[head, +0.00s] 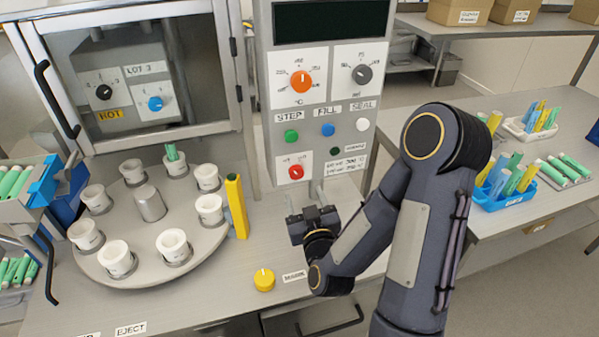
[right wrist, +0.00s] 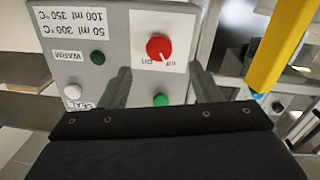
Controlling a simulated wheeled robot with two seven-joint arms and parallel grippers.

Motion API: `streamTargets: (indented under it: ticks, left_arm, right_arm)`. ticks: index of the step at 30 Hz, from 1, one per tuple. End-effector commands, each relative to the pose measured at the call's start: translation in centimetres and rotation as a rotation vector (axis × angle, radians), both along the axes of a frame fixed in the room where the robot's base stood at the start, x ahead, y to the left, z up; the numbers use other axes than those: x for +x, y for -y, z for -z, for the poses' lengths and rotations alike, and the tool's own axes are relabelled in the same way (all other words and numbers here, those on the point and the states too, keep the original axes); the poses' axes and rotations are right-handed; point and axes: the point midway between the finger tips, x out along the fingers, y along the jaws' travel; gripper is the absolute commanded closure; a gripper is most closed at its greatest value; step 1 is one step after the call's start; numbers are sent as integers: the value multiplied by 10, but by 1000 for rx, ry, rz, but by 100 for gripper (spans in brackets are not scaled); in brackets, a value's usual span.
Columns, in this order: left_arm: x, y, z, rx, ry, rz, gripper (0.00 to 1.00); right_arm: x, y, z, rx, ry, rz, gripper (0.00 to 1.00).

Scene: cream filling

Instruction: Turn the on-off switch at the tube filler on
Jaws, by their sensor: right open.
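The on-off switch is a red round knob (head: 296,171) on a white plate low on the grey control panel of the tube filler (head: 262,90). In the right wrist view the red knob (right wrist: 159,46) shows upside down with its "on" and "off" labels. I cannot tell surely which label its mark points to. My right gripper (head: 304,193) is open and empty, just below and in front of the knob. In the right wrist view the two fingers (right wrist: 161,82) stand apart, one to each side of the knob's line, not touching it. My left gripper is not in view.
Above the knob are a green button (head: 291,136), a blue button (head: 328,129) and a white button (head: 363,124). A yellow post (head: 236,206) and a turntable (head: 205,247) with white cups stand to the left. A yellow knob (head: 264,280) sits on the tabletop in front.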

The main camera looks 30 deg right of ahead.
Motion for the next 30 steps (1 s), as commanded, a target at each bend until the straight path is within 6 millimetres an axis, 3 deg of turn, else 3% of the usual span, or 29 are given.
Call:
streamTargets:
  ticks: [15,26,30]
  left_arm:
    - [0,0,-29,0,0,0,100]
    - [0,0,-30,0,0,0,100]
    - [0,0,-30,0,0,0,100]
  right_arm:
    - [65,22,-3,-1,6,3,42]
    - [73,24,-1,-2,5,2,42]
    - [73,24,-1,-2,5,2,58]
